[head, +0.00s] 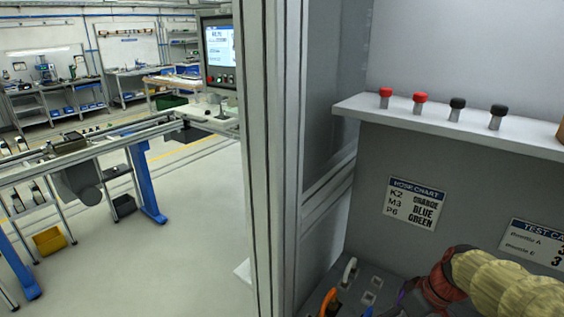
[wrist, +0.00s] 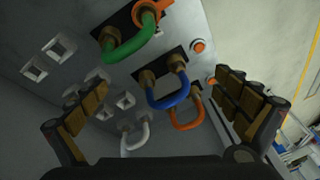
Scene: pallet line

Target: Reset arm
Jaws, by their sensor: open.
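My gripper (wrist: 162,90) is open in the wrist view, its two tan-padded fingers spread wide with nothing held between them. Beyond the fingers is a grey panel (wrist: 75,60) with hose loops. A blue hose (wrist: 168,103) and a green hose (wrist: 128,48) are each plugged in at both ends. An orange hose (wrist: 188,124) and a white hose (wrist: 135,146) lie lower on the panel. In the head view my arm reaches in at the lower right, and the fingertips are not clear there. The white hose (head: 349,269) also shows beside it.
A shelf (head: 450,128) with red and black knobs runs above the hose chart (head: 412,203). A metal post (head: 268,160) stands left of the panel. Further left are a conveyor (head: 90,145), a screen (head: 221,48) and open floor.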

